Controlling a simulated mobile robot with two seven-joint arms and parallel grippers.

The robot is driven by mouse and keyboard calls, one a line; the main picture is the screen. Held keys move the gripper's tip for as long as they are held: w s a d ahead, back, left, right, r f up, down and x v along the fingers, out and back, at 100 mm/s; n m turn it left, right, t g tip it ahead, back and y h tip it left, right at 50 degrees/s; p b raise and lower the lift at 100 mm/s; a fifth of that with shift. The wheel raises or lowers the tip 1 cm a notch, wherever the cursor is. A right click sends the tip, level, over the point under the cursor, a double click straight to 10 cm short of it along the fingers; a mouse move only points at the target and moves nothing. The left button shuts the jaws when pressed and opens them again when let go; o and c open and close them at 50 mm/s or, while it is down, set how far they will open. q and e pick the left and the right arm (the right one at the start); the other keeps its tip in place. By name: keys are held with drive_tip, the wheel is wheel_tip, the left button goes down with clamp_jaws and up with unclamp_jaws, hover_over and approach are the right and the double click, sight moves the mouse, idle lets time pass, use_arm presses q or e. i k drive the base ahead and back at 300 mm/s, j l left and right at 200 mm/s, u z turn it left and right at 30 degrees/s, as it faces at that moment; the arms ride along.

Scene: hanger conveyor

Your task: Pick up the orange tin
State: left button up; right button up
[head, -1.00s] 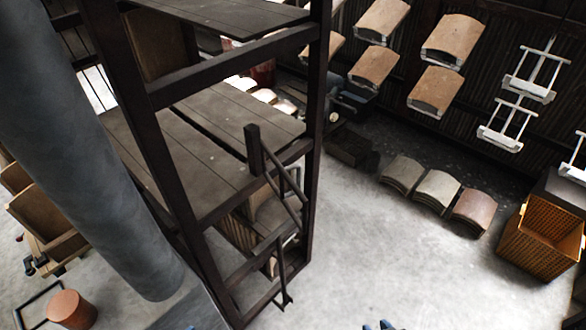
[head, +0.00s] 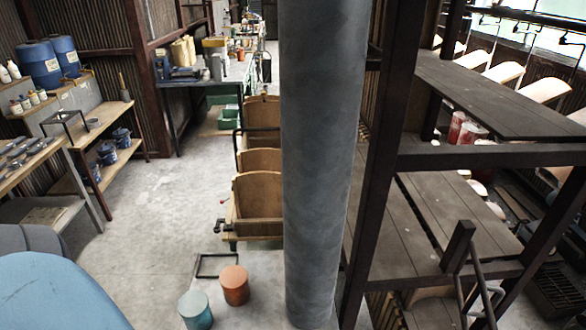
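The orange tin (head: 234,286) is a short upright cylinder with a round top. It stands on a pale grey surface in the lower middle of the head view, just left of the thick grey pillar. A teal tin (head: 195,309) of similar shape stands close beside it, to the left and nearer to me. Neither of my grippers is in view, and nothing touches the orange tin.
The grey pillar (head: 325,150) and a dark metal frame (head: 382,165) with plank decks stand to the right. Wooden bins (head: 258,205) are behind the tins. Shelves line the left wall. A blue rounded shape (head: 60,295) fills the lower left corner. Open floor (head: 150,215) lies left of centre.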

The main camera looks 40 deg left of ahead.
sight(233, 280)
drive_tip(key=u, duration=1.75)
drive_tip(key=j, duration=0.5)
drive_tip(key=u, duration=0.05)
